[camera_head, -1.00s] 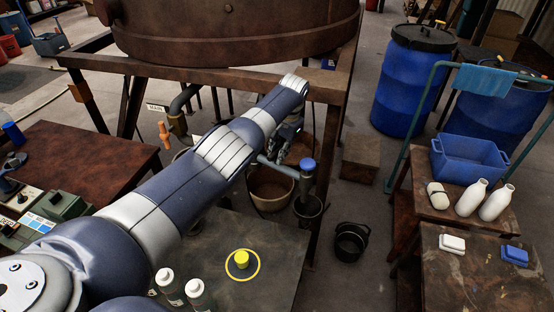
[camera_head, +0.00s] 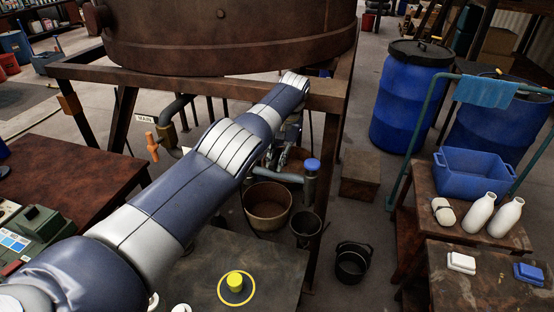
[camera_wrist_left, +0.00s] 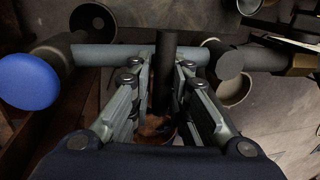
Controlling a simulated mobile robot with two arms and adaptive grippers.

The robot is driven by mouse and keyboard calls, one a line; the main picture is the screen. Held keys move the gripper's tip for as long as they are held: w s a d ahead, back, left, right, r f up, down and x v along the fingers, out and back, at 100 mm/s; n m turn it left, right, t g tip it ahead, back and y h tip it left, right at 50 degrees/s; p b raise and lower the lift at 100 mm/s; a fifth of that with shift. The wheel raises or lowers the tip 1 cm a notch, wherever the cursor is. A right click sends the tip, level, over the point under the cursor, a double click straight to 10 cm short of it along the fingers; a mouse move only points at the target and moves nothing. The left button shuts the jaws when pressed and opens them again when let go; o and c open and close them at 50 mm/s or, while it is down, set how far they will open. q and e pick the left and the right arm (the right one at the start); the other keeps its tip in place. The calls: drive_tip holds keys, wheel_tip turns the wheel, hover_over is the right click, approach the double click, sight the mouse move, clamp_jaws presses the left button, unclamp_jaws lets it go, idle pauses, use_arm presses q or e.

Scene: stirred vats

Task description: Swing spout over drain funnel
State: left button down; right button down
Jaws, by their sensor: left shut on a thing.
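The spout is a grey horizontal pipe (camera_head: 282,176) under the vat, ending in an upright piece with a blue cap (camera_head: 312,164). In the left wrist view the pipe (camera_wrist_left: 100,55) crosses the picture, with the blue cap (camera_wrist_left: 28,82) at left. My left gripper (camera_head: 281,156) is shut on the spout's dark upright handle (camera_wrist_left: 166,65), between both fingers in the wrist view. A dark open vessel (camera_head: 305,228), possibly the drain funnel, stands below and in front of the capped end. A rusty bucket (camera_head: 267,208) stands left of it. My right gripper is not in view.
The rusty vat (camera_head: 230,35) and its frame (camera_head: 200,82) rise behind my arm. A black pail (camera_head: 352,262) stands on the floor at right, near a table with a blue bin (camera_head: 485,170).

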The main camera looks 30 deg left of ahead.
use_arm(q)
drive_tip(key=shift+w+a+r, duration=0.2)
drive_tip(key=shift+a+r, duration=0.05)
drive_tip(key=shift+r, duration=0.05)
drive_tip(key=c, duration=1.6)
unclamp_jaws()
drive_tip(key=shift+s+f, duration=0.1)
drive_tip(key=shift+f, duration=0.05)
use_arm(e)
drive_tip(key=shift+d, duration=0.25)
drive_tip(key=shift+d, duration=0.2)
use_arm(q)
wheel_tip(320, 180, up, 7)
drive_tip(key=d, duration=0.1)
drive_tip(key=shift+d, duration=0.2)
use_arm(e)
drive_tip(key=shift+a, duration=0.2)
